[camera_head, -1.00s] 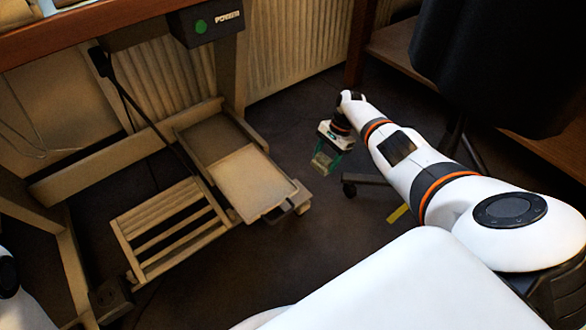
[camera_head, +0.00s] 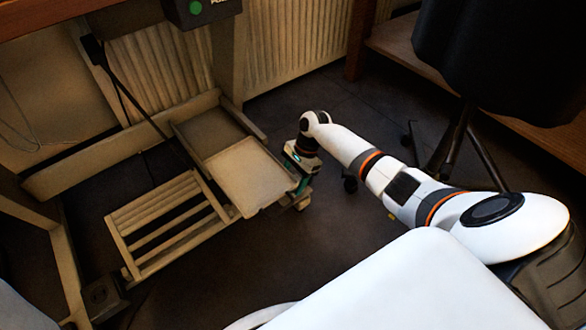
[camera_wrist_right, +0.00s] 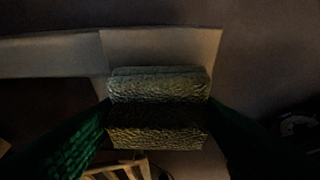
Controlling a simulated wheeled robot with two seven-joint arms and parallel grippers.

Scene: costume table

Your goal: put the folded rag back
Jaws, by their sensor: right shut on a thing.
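My right gripper (camera_head: 297,184) is shut on the folded rag (camera_wrist_right: 158,105), a thick, ribbed grey-green bundle. The right wrist view shows the rag squeezed between the two green fingers. In the head view the gripper hangs at the right edge of a low wooden tray (camera_head: 248,177), and the rag is mostly hidden there. I cannot tell whether the rag touches the tray. In the right wrist view a pale board (camera_wrist_right: 165,45) lies beyond and below the rag. My left gripper is out of view.
A slatted wooden rack (camera_head: 165,220) lies left of the tray. A wooden table frame with a black rod stands around it. A radiator (camera_head: 300,45) lines the wall behind. A black stand (camera_head: 465,150) under dark cloth is at the right. The dark floor (camera_head: 330,220) in front is mostly clear.

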